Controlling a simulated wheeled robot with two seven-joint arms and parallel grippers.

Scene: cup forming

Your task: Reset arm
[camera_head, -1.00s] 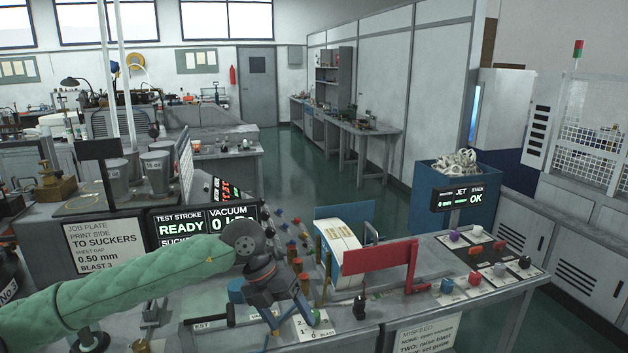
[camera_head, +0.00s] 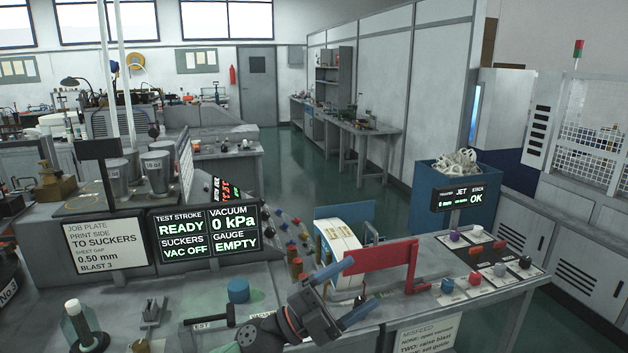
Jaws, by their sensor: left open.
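My left gripper (camera_head: 361,284) is low in the head view, in front of the bench's middle. Its two blue-grey fingers point right and stand apart, with nothing visible between them. Its dark wrist shows at the bottom, and most of the arm is below the picture's edge. The red bracket (camera_head: 380,257) and the white curved part (camera_head: 342,243) are just behind the gripper. I cannot tell whether the fingers touch anything. My right gripper is not in view.
A display (camera_head: 208,234) reads READY, VAC OFF, 0 kPa and EMPTY. A blue knob (camera_head: 238,290) stands left of the gripper. A bottle (camera_head: 80,322) stands at the lower left. Colored buttons (camera_head: 474,277) sit on the panel at right. A blue bin (camera_head: 455,207) stands behind.

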